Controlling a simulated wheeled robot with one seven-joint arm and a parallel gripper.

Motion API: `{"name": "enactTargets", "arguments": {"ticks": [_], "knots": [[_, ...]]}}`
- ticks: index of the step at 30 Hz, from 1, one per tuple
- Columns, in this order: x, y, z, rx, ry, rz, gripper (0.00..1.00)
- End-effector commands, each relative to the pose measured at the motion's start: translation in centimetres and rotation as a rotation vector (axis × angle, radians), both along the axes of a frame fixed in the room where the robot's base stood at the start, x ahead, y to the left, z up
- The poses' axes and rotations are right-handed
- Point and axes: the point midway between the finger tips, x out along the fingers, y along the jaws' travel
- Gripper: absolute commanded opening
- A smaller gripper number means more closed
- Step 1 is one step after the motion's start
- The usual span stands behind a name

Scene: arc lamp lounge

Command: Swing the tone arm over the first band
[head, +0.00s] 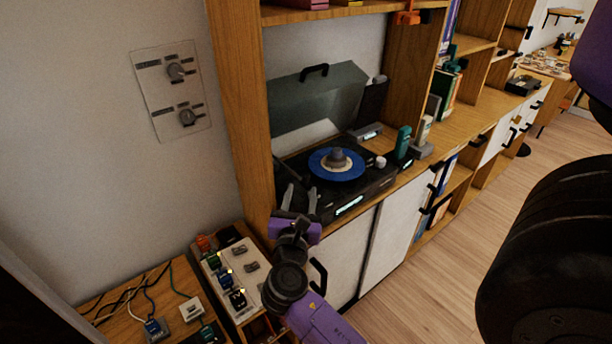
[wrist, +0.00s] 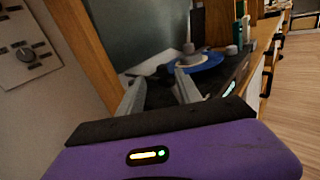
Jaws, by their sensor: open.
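The black turntable (head: 372,187) stands on the wooden cabinet under a raised grey lid (head: 335,92). A blue record (head: 337,175) with a grey centre piece lies on it; the record also shows in the wrist view (wrist: 207,60). My gripper (head: 300,194) is open and empty at the turntable's front left corner. In the wrist view its two grey fingers (wrist: 159,88) point toward the deck, left of the record. A small dark part (wrist: 162,71) shows between and beyond the fingertips; I cannot tell whether it is the tone arm. I cannot make out the tone arm clearly.
A wooden upright (head: 240,110) stands close left of the turntable. A green item (head: 403,142) stands to its right. A switch panel (head: 218,279) and a small table with cables (head: 150,300) are at lower left. Open floor (head: 440,270) lies right.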

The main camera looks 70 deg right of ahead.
Motion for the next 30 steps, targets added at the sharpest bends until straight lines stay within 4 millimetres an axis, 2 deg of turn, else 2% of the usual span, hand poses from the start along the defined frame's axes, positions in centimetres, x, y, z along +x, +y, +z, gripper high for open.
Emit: {"name": "enactTargets", "arguments": {"ticks": [7, 15, 21, 30], "knots": [[-0.1, -1.2, 0.0, -0.010, 0.073, -0.014, 0.41], [0.7, -5.2, 0.0, -0.009, 0.070, -0.013, 0.41], [1.1, -7.2, -0.1, -0.008, 0.070, -0.012, 0.41], [1.2, -7.7, -0.1, -0.007, 0.070, -0.009, 0.41]]}}
